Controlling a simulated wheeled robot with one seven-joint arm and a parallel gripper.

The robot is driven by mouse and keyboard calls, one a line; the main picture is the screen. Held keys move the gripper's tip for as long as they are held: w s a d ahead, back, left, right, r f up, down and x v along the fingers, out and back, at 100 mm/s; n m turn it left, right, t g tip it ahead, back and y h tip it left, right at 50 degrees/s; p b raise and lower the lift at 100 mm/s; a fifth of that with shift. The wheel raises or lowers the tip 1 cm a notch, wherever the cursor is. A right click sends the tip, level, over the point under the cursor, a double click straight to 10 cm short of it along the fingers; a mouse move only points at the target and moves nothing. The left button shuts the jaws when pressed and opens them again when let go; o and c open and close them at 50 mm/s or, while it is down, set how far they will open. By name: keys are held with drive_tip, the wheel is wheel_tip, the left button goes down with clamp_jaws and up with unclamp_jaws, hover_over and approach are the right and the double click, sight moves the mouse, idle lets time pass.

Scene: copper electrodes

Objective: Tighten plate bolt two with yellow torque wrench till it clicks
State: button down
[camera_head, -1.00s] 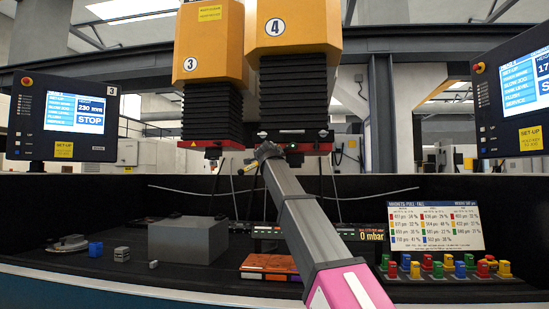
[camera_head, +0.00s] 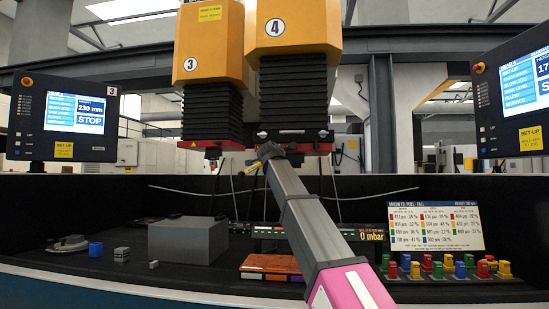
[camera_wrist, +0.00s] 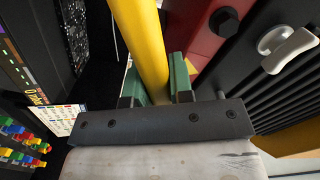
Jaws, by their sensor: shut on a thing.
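The yellow torque wrench (camera_wrist: 145,40) shows in the wrist view as a smooth yellow bar running up out of the frame. My gripper (camera_wrist: 160,82) is shut on it, with a green finger on each side. Its working end is out of that view. A red plate (camera_wrist: 198,35) with a dark bolt (camera_wrist: 224,22) lies to the right of the wrench; I cannot tell which bolt number it is.
Head three (camera_head: 213,60) hangs just left of head four. Black bellows (camera_wrist: 250,75) and a white lever (camera_wrist: 288,48) lie close on the right in the wrist view. Below are a grey block (camera_head: 187,240), an orange box (camera_head: 270,266) and several coloured pieces (camera_head: 445,267).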

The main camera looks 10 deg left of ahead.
drive_tip(key=shift+f, duration=0.1)
drive_tip(key=shift+s, duration=0.2)
idle(0.5)
drive_tip(key=shift+s, duration=0.6)
idle(0.4)
drive_tip(key=shift+s, duration=2.4)
